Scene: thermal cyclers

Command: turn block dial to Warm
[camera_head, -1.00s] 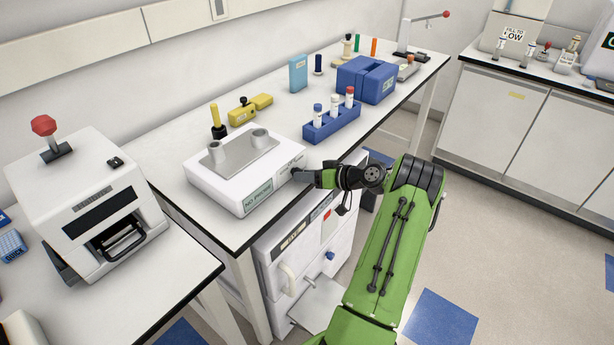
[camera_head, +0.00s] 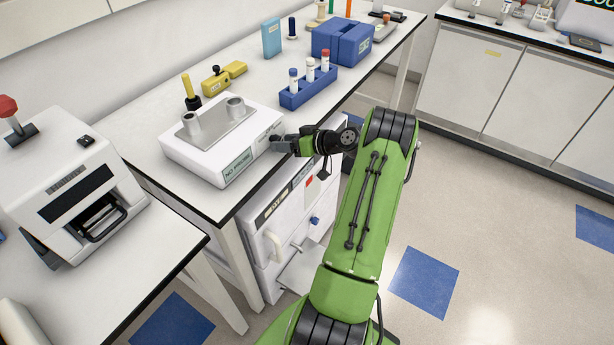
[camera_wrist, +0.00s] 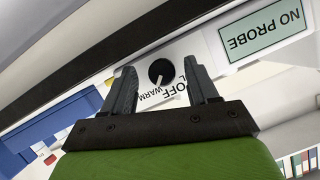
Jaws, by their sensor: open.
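The white heating block (camera_head: 205,165) sits on the bench near its front edge, with a grey metal plate and two grey cylinders on top. Its black block dial (camera_wrist: 161,72) shows in the wrist view, with a white pointer line and the labels "OFF" and "WARM" (camera_wrist: 158,93) beside it. The pointer aims down and left in that view, toward the "WARM" label. My gripper (camera_wrist: 162,82) is open, its two fingers on either side of the dial with gaps visible. In the head view my gripper (camera_head: 275,143) is at the block's right-hand face and hides the dial.
A blue tube rack (camera_head: 308,92) stands behind my gripper, and a yellow tool (camera_head: 224,76) lies behind the block. A white machine (camera_head: 75,195) stands on the left bench. A white appliance (camera_head: 290,235) is below the bench. Open floor lies to the right.

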